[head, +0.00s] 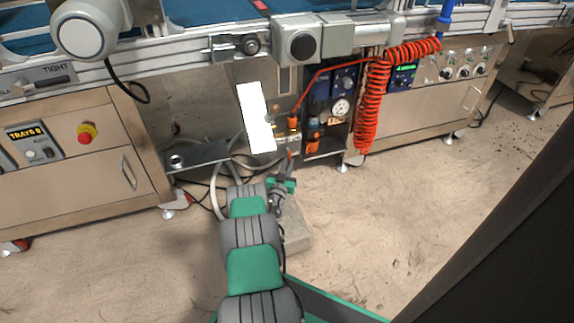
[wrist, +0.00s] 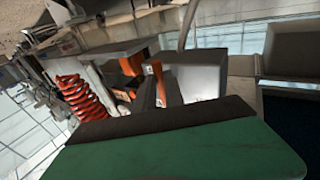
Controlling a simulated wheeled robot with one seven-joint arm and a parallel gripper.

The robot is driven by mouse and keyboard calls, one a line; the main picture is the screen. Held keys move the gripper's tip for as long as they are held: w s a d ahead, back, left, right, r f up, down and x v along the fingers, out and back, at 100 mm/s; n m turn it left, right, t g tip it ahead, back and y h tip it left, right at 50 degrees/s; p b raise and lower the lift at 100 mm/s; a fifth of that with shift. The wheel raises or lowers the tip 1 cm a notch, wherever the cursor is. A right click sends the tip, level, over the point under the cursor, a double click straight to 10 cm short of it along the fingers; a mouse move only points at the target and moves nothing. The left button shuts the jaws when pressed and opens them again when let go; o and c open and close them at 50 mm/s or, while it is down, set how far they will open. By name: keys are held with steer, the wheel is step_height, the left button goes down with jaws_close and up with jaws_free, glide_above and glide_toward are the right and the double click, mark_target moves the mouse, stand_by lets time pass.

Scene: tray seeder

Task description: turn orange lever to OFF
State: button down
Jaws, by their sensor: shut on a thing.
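My gripper (head: 287,177) is low in front of the machine, at the end of my green and grey arm. It is shut on the orange lever (head: 289,155), whose narrow tip shows just above the jaws. In the wrist view the lever (wrist: 158,82) stands up, slightly tilted, behind the dark edge of my gripper (wrist: 165,115). Its lower part is hidden by the gripper. I cannot read any OFF mark or tell the lever's exact setting.
A red coiled hose (head: 371,105) hangs to the right of a pressure gauge (head: 341,107) and orange fittings (head: 313,139). A bright white panel (head: 256,117) stands at the upper left of the gripper. A grey shelf (head: 197,156) juts out left. Open floor lies in front.

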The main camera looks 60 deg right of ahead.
stand_by(0.3)
steer(key=c, duration=1.4)
jaws_free()
steer(key=shift+c, duration=0.2)
steer(key=p+v, duration=0.3)
steer(key=v, duration=0.4)
steer(key=shift+a+f+p, duration=0.15)
steer(key=shift+a+p, duration=0.15)
steer(key=shift+s, duration=0.2)
